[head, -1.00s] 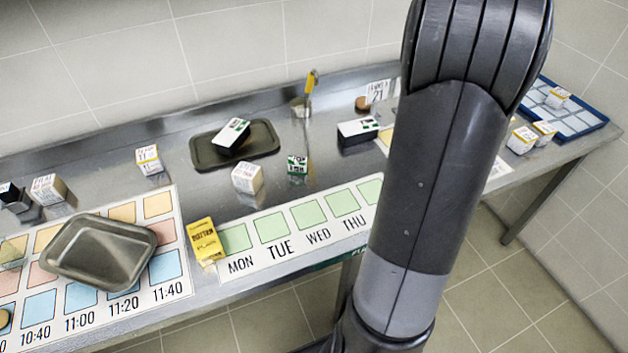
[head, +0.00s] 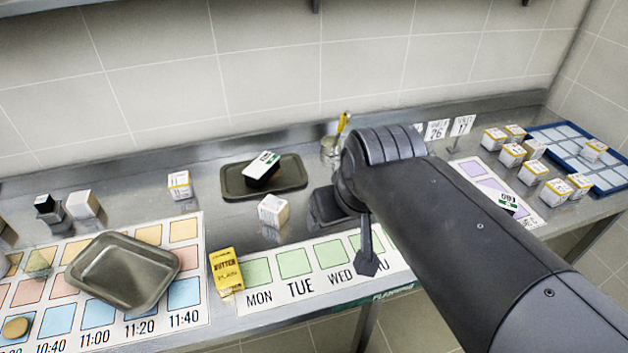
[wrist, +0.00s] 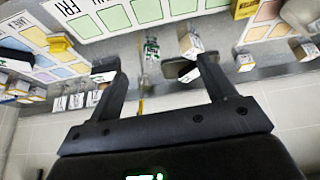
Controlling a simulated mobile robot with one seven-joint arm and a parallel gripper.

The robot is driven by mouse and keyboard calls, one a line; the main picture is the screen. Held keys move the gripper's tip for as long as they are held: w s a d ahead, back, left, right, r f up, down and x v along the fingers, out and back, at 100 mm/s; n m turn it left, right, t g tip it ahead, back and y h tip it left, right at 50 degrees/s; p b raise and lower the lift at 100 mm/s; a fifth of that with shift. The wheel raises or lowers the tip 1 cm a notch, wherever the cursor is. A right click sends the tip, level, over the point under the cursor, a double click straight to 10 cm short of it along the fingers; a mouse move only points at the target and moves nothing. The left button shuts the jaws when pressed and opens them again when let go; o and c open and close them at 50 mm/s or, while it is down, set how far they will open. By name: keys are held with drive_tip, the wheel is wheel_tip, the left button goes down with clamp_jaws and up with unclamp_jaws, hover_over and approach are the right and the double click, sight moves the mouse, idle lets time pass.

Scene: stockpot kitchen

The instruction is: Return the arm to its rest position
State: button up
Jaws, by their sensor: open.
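My arm (head: 450,225) reaches in from the lower right of the head view and bends at a rounded joint above the counter. Part of my gripper shows in the head view as a dark finger pointing down over the weekday strip (head: 275,308), between WED and THU. In the wrist view my gripper (wrist: 160,70) is open, its two fingers wide apart. I see nothing held between them. The counter and its boxes appear beyond the fingers.
A grey tray (head: 150,255) lies on the time chart, with a yellow butter box (head: 226,272) beside it. A dark tray (head: 292,172) bears a black-and-white box (head: 262,168). A white box (head: 273,210) stands nearby.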

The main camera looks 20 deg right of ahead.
drive_tip(key=shift+s+a+f, duration=0.5)
drive_tip(key=shift+s+a, duration=0.05)
drive_tip(key=shift+s, duration=0.2)
drive_tip(key=shift+o, duration=0.4)
